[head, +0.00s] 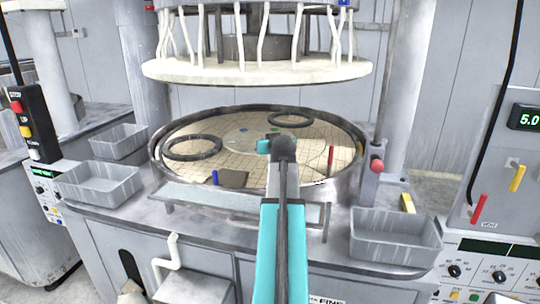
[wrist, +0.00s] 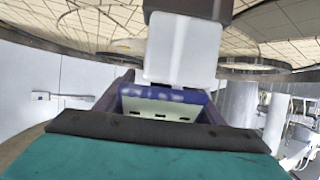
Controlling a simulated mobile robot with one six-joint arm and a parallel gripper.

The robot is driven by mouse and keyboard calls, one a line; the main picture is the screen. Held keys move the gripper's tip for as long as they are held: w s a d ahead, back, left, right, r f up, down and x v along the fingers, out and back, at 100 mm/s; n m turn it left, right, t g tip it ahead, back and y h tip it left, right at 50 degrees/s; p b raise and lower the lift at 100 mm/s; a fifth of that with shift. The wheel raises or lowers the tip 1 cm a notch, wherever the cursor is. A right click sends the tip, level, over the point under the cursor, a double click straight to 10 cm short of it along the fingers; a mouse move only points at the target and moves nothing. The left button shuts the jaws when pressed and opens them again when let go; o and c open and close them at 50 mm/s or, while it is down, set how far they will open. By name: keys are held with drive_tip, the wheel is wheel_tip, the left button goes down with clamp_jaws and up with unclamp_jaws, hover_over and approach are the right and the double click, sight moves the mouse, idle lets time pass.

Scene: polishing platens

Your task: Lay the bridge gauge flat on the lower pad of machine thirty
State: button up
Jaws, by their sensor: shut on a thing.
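The lower pad (head: 240,160) is a round, cream, gridded surface inside a dark rim; its grid also shows across the top of the wrist view (wrist: 285,20). My gripper (head: 266,146) is over the middle of the pad, its fingers mostly hidden behind my dark wrist. In the wrist view my gripper (wrist: 165,97) is shut on a pale block with a dark grey end, which I take for the bridge gauge (wrist: 183,48). The rest of the gauge is out of view. I cannot tell whether it touches the pad.
Two dark rings (head: 193,147) (head: 290,119) lie on the pad, with a dark piece (head: 233,179) near its front edge. The white upper platen (head: 255,70) hangs above. Grey bins (head: 395,236) (head: 100,184) stand beside the basin. A grey ledge (head: 240,201) runs along its front.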

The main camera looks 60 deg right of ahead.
drive_tip(key=shift+f+p, duration=0.45)
drive_tip(key=shift+f, duration=1.3)
